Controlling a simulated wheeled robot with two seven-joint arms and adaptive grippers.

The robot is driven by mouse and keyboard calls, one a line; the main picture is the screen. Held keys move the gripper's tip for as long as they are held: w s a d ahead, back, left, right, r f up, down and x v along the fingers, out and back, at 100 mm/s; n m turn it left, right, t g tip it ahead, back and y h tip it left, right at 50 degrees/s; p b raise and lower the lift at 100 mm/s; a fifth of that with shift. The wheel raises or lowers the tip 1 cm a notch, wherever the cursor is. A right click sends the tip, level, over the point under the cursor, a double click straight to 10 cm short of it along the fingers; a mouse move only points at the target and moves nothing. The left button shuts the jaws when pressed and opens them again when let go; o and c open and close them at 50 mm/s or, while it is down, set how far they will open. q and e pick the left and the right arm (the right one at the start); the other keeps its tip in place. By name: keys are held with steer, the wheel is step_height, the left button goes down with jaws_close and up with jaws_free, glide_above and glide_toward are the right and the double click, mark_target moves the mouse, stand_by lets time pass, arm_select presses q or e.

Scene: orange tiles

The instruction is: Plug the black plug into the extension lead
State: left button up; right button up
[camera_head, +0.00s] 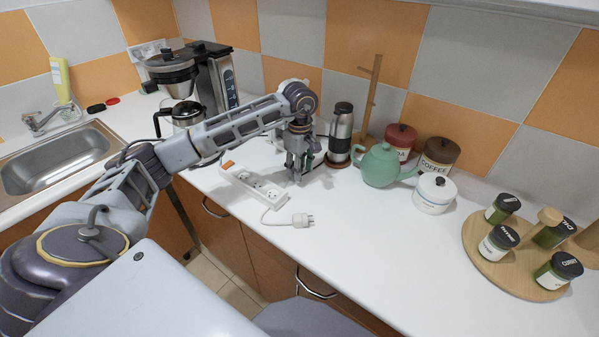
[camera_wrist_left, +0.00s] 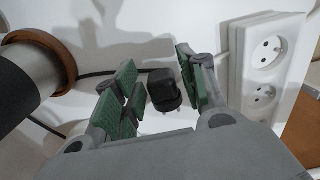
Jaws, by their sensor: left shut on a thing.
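A dark cable runs from the plug to the left. In the head view the plug is hidden by the gripper. The white extension lead (camera_head: 241,180) lies flat on the counter; its round sockets look empty and also show at the right of the left wrist view (camera_wrist_left: 287,28). My right gripper is not in view.
The lead's white plug (camera_head: 301,220) lies near the counter's front edge. A steel flask (camera_head: 341,133) stands close right of the gripper, then a green teapot (camera_head: 378,166), canisters and a spice rack (camera_head: 487,262). A coffee maker (camera_head: 172,72) is behind my arm.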

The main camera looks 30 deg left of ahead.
arm_select(q)
steer(key=shift+r, duration=3.9)
